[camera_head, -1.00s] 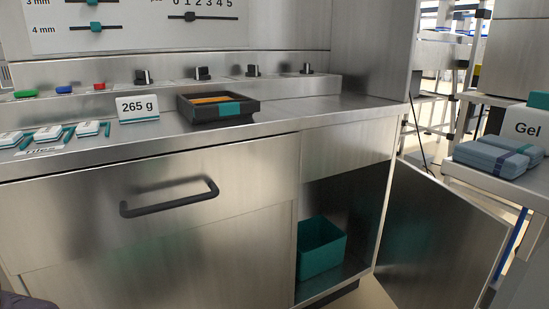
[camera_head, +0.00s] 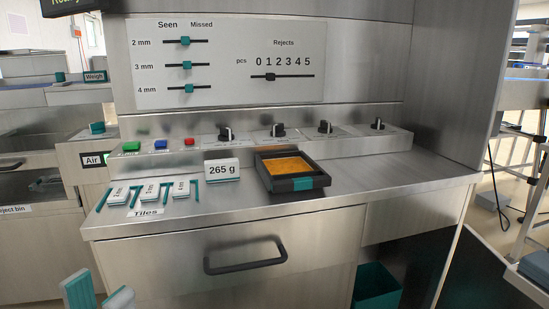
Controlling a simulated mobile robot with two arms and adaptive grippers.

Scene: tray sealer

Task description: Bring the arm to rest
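My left gripper (camera_head: 98,295) shows at the bottom left edge of the head view, low in front of the steel cabinet. Only its two teal-and-grey fingertips are in the picture, with a gap between them and nothing seen in it. The rest of the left arm is out of the picture. My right gripper is not in view.
A steel counter (camera_head: 345,190) carries a black tray with orange contents (camera_head: 292,186), a 265 g sign (camera_head: 222,170) and several white tiles (camera_head: 150,191). A drawer handle (camera_head: 245,259) sticks out below. A teal bin (camera_head: 376,287) stands in the open compartment at lower right.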

